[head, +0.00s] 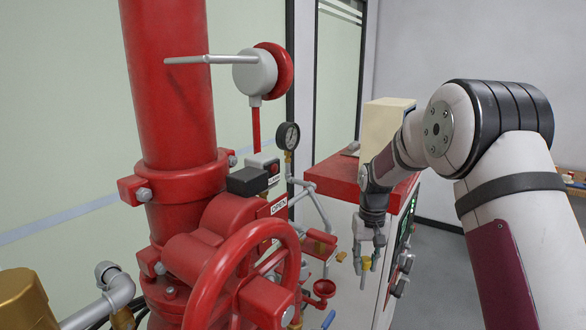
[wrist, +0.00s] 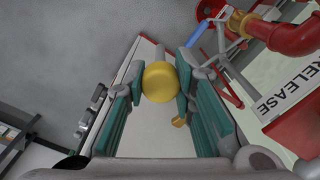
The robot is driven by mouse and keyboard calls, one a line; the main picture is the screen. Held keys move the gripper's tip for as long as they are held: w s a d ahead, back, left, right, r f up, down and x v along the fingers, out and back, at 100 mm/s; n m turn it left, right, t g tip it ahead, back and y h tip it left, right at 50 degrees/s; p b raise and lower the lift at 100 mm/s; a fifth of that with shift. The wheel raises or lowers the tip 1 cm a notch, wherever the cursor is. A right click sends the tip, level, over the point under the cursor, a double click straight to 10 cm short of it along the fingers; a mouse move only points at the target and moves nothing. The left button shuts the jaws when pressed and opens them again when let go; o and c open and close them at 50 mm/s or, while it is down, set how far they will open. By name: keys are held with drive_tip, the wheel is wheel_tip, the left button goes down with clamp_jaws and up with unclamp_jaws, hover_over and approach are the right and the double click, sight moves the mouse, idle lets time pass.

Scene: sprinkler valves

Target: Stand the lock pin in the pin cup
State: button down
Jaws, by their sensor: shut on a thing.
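The lock pin, with a round gold head (wrist: 160,82) and a grey shaft beyond it, is between the fingers of my gripper (wrist: 156,100) in the wrist view. In the head view my gripper (head: 367,250) points down, shut on the pin (head: 366,264), whose shaft hangs below the fingertips. The pin is in the air in front of the red-topped cabinet. A small red cup-like piece (head: 324,288) is left of the gripper and lower in the picture; I cannot tell for sure that it is the pin cup.
A red valve with a large handwheel (head: 243,275) and thick red pipe (head: 170,85) stands at the left. Thin pipes and a gauge (head: 287,136) lie between it and the cabinet (head: 350,180). A "RELEASE" sign (wrist: 287,88) shows in the wrist view. Floor at the right is open.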

drive_tip(key=shift+r, duration=0.1)
drive_tip(key=shift+r, duration=2.4)
